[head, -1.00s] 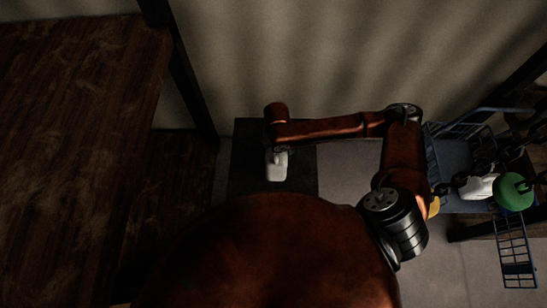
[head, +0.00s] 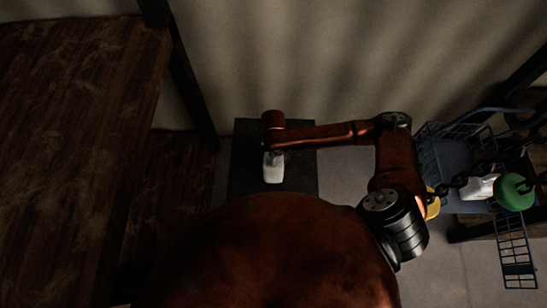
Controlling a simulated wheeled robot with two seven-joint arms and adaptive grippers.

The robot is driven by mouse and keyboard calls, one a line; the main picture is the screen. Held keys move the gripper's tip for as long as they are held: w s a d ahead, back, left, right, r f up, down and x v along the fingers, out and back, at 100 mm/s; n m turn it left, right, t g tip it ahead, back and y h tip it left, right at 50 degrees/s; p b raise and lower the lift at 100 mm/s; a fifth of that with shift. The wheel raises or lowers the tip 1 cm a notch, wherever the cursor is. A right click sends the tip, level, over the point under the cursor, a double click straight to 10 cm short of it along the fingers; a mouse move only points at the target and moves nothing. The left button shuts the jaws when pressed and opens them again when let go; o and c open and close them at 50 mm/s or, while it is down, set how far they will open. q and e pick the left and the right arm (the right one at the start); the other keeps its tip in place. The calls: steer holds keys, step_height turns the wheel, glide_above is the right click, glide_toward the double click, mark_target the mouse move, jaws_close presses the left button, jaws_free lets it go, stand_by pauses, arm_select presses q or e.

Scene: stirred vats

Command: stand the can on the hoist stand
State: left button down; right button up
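A small white can (head: 273,168) shows in the head view at the end of my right arm, over a dark square surface (head: 241,175). I cannot tell whether this surface is the hoist stand, or whether the can touches it. My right gripper (head: 274,154) is at the top of the can, mostly hidden under my wrist. Its fingers are not clear, but the can has shifted together with the wrist, so it appears held. My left gripper is not in view.
At the right is a blue wire-sided carrier (head: 448,160) with a white object (head: 479,187), dark chains (head: 460,182) and a green ball (head: 514,192). A dark wooden surface (head: 70,150) fills the left. A pale wall (head: 330,60) stands behind.

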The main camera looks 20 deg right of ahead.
mark_target(273, 161)
steer(key=shift+o, duration=1.3)
step_height(273, 161, up, 12)
steer(key=shift+r+p, duration=0.15)
steer(key=shift+p, duration=0.2)
